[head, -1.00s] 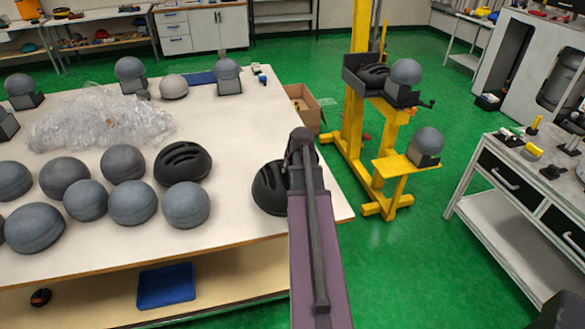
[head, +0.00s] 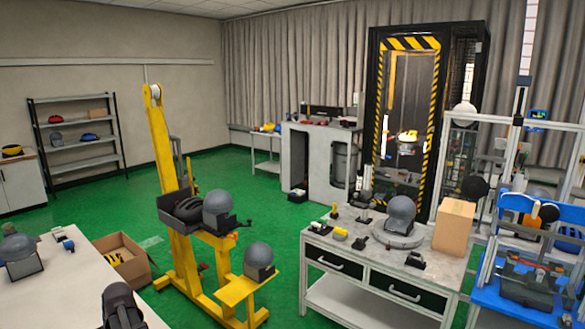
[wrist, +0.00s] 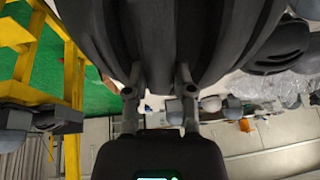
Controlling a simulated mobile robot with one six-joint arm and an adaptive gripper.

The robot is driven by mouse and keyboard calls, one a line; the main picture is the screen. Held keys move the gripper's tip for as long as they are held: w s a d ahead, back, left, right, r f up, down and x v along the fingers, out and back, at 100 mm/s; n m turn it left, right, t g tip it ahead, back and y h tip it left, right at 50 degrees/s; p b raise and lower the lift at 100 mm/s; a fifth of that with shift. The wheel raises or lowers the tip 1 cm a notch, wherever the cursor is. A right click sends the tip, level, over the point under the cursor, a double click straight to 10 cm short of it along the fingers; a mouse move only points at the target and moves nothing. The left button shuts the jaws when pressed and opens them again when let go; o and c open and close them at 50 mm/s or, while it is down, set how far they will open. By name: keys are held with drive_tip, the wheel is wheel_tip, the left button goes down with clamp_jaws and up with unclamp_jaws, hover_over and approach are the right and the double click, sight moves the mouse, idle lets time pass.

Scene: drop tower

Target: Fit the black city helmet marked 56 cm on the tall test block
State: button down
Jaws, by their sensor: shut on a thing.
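My gripper (wrist: 158,82) is shut on a black ribbed helmet (wrist: 165,35), which fills the top of the wrist view. No size mark is readable on it. Grey headforms on dark bases are in the head view: one (head: 218,208) on the yellow stand's upper part, one (head: 258,257) on its small lower shelf, one (head: 400,211) on a round plate on the grey bench. Another (head: 18,250) is on the left table. I cannot tell which is the tall test block. The held helmet is not clearly seen in the head view.
A second black helmet (head: 187,208) lies in the dark tray of the yellow stand (head: 165,150). An open cardboard box (head: 122,262) is on the floor beside it. A carton (head: 454,226) stands on the grey bench (head: 345,247). Green floor (head: 285,215) is free between stand and bench.

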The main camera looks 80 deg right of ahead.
wheel_tip(320, 180, up, 7)
drive_tip(key=p, duration=0.5)
drive_tip(key=shift+f, duration=0.2)
